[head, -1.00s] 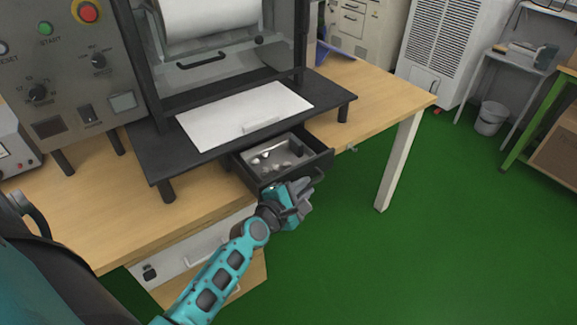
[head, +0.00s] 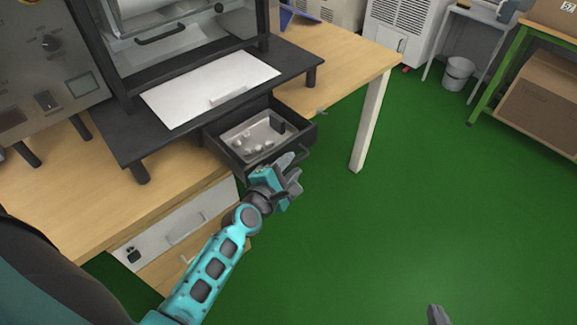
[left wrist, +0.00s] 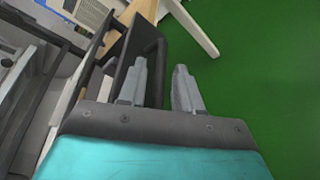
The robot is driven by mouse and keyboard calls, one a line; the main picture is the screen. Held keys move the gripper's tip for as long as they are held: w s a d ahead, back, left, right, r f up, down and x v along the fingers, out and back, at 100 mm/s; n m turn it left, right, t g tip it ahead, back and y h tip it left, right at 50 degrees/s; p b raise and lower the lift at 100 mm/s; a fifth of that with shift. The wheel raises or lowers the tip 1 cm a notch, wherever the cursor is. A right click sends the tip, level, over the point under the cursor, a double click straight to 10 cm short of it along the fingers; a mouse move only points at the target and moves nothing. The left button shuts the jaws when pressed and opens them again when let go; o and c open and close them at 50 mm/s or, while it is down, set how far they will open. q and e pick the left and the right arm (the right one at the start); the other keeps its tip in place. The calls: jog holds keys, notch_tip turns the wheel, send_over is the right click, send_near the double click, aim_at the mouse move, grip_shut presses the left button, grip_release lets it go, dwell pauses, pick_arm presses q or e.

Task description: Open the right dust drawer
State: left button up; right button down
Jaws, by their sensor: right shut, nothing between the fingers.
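The dust drawer (head: 221,151) is a dark open-topped box under the black stand of the machine, pulled well out. It holds a light tray (head: 255,139) with several small pale pieces. Its dark handle (head: 305,154) is on the front. My left gripper (head: 290,172) is at the drawer front, by the handle. In the left wrist view its two fingers (left wrist: 160,88) are apart, with the dark handle bar (left wrist: 161,52) beside the left finger; I cannot tell if they touch. The tip of my right gripper (head: 437,315) shows at the bottom edge, shut and empty, away from the drawer.
The machine's black stand (head: 105,155) rests on a wooden table (head: 350,72) with a pale leg (head: 370,125). A white sheet (head: 205,90) lies on the stand. A white lower drawer front (head: 180,225) is below the tabletop. Green floor to the right is clear.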

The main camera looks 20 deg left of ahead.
pick_arm(q)
jog(key=shift+o, duration=0.2)
jog(key=v, duration=1.2)
jog(key=shift+s, duration=0.4)
jog(key=s+d+f+m+g, duration=0.2)
jog(key=f+m, duration=0.2)
jog(key=m, duration=0.9)
jog(key=s+d+f+m+g+h, duration=0.1)
jog(key=f+m, duration=0.3)
jog(key=m, duration=0.9)
jog(key=shift+s+d+m+g, duration=0.3)
jog(key=shift+s+d+g, duration=0.15)
jog(key=shift+s+g, duration=0.4)
